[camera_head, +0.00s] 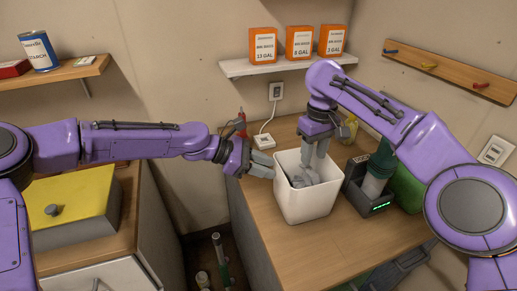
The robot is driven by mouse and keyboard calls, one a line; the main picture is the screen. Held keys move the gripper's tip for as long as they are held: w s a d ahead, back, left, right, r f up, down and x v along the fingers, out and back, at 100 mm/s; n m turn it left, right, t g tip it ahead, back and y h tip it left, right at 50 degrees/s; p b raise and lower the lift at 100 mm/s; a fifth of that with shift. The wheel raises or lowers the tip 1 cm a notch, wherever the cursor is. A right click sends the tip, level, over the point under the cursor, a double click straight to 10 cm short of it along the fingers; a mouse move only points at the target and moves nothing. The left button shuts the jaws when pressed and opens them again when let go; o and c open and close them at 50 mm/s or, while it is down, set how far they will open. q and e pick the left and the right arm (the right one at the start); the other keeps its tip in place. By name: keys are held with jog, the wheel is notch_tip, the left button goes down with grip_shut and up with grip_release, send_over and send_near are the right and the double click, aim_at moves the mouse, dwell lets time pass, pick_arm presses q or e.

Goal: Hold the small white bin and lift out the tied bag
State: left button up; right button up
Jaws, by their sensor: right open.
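The small white bin (303,206) stands upright on the wooden counter. A grey bag (303,177) shows inside its open top; its knot and lower part are hidden. My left gripper (266,165) comes in from the left with its fingertips at the bin's left wall, near the rim. I cannot tell whether its fingers are apart or closed on the wall. My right gripper (314,160) points down into the bin's mouth from above. Its fingers are open and reach to the bag, partly inside the bin.
A black device with a green-lit front (372,194) stands close to the right of the bin. A white power strip (263,141) lies behind it. A shelf (285,67) with three orange boxes is above. The counter (345,243) in front is clear.

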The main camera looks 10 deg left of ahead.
pick_arm(q)
jog(key=w+a+r+n+t, duration=0.3)
jog(key=w+n, duration=0.1)
jog(key=w, duration=0.2)
jog(key=x, duration=1)
jog(key=shift+d+f, duration=0.15)
jog(key=shift+f, duration=0.05)
grip_shut()
